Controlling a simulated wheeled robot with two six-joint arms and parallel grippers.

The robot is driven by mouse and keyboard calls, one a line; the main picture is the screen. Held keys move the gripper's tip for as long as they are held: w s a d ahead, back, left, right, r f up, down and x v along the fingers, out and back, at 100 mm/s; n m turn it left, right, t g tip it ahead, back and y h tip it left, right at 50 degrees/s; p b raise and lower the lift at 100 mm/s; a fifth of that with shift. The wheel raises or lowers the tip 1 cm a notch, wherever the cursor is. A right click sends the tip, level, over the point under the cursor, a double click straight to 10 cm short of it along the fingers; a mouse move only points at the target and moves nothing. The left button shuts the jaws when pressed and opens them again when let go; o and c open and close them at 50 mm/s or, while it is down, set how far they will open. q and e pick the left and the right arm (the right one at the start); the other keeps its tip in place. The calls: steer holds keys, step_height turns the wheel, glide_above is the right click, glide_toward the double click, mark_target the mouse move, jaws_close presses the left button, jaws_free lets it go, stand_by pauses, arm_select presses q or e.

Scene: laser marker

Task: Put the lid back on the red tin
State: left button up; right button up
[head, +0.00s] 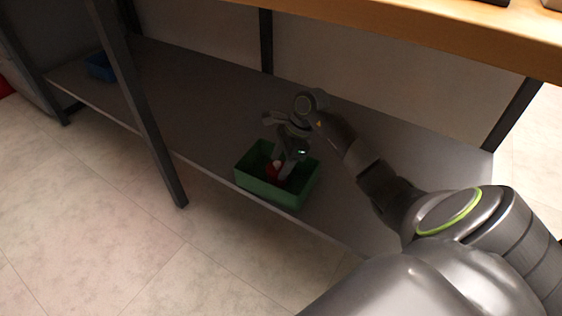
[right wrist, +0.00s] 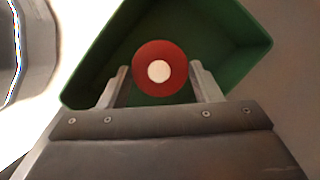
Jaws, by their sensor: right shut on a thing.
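A red round piece with a white centre (right wrist: 160,50) sits between the two fingers of my right gripper (right wrist: 160,80) in the right wrist view. In the head view it shows as a small red patch (head: 271,171) inside the green bin. I cannot tell whether this is the lid alone, the tin, or both together. My right gripper (head: 281,172) reaches down into the bin and is shut on the red piece. No separate lid or tin shows elsewhere. My left gripper is not in view.
The green bin (head: 262,194) stands near the front edge of a grey low shelf (head: 205,130); its wall also shows in the right wrist view (right wrist: 95,65). A dark post (head: 150,125) stands left of it. A wooden top (head: 440,40) overhangs. A blue bin (head: 100,67) stands far left.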

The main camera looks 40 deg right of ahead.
stand_by(0.3)
steer(key=o, duration=1.4)
steer(key=shift+r, duration=0.1)
steer(key=shift+r+p, duration=2.1)
steer(key=shift+r, duration=1.35)
jaws_close()
